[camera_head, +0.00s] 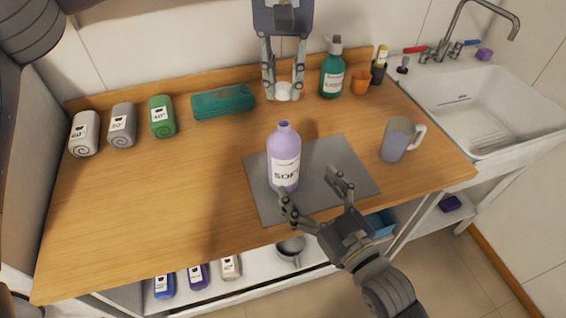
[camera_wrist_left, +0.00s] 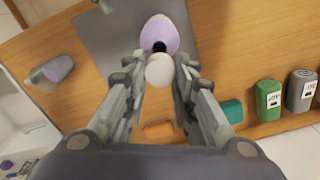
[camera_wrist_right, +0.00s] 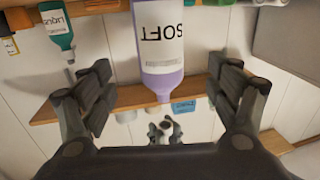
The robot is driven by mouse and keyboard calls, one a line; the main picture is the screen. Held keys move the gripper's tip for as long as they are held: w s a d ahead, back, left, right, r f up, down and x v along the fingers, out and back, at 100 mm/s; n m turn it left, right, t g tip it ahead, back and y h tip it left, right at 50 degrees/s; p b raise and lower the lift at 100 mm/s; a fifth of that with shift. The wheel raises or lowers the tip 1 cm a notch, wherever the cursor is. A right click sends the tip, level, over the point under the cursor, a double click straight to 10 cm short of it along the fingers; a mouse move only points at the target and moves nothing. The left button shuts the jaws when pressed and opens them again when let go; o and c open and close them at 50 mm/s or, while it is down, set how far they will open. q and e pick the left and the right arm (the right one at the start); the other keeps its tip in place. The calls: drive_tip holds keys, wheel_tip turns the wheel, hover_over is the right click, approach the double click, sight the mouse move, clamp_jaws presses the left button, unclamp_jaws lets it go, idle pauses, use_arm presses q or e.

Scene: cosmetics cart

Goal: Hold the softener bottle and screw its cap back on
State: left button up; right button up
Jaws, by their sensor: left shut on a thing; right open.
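The purple softener bottle (camera_head: 284,160) stands upright and uncapped on the grey mat (camera_head: 335,165). Its dark open mouth shows in the left wrist view (camera_wrist_left: 159,46). My left gripper (camera_head: 283,92) is shut on the white cap (camera_head: 283,91), behind and above the bottle, apart from its neck. The cap also shows between the fingers in the left wrist view (camera_wrist_left: 159,70). My right gripper (camera_head: 312,190) is open and empty in front of the bottle, with fingers spread toward its sides. The bottle stands ahead between these fingers in the right wrist view (camera_wrist_right: 162,50).
A grey-purple mug (camera_head: 398,140) stands to the right, near the sink (camera_head: 480,100).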

use_arm(q)
drive_tip(key=shift+s+d, duration=0.1)
use_arm(e)
drive_tip(key=x, duration=1)
drive_tip(key=shift+w+a, duration=0.2)
drive_tip(key=shift+w, duration=0.15)
drive_tip(key=c, duration=1.6)
use_arm(q)
hover_over(284, 122)
drive_tip(key=shift+f, duration=2.45)
